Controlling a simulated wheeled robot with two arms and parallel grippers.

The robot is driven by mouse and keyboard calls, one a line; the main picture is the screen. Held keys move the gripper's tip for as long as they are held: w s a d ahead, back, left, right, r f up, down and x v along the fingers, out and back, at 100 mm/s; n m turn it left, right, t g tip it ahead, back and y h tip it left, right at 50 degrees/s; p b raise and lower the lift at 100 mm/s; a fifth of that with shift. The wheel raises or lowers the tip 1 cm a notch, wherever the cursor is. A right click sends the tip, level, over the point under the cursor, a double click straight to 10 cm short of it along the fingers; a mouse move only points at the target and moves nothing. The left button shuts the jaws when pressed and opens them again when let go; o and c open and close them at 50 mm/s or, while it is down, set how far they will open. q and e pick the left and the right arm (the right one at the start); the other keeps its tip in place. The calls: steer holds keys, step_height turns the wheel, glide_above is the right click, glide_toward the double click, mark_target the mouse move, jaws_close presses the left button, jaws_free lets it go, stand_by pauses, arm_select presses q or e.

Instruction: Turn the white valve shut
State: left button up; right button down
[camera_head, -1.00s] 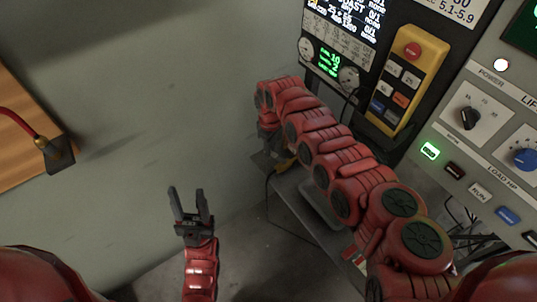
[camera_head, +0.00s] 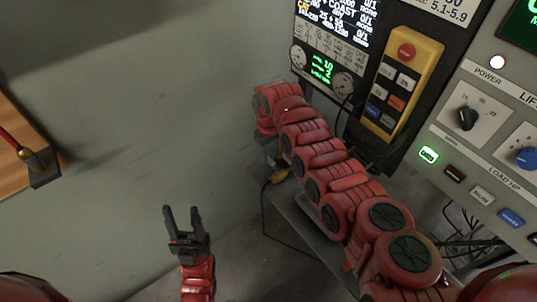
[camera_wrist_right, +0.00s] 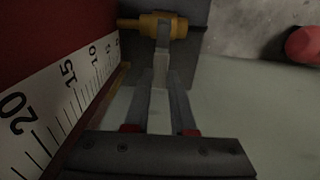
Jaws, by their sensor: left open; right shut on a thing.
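In the right wrist view the two fingers of my right gripper (camera_wrist_right: 160,90) are closed on the pale lever of the white valve (camera_wrist_right: 161,68). The lever points from the gripper towards a brass valve body (camera_wrist_right: 150,22) on a dark bracket. In the head view my right arm reaches to the side of the console, and its gripper is mostly hidden. A small yellow-brass part (camera_head: 278,175) shows beside it, low by the console. My left gripper (camera_head: 184,215) is open and empty, apart from everything, over the lower left floor area.
A console with a screen and a yellow button box (camera_head: 402,80) stands at the right, beside a grey control panel (camera_head: 480,150). A brass fitting with a red handle (camera_head: 28,155) is on a wooden board at the left. A printed scale (camera_wrist_right: 60,105) lies beside the right gripper.

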mark_target(269, 159)
steer(key=c, duration=0.7)
jaws_free()
steer(key=shift+c, duration=0.2)
step_height(269, 159, up, 17)
steer(key=b, duration=0.2)
steer(key=shift+r, duration=0.2)
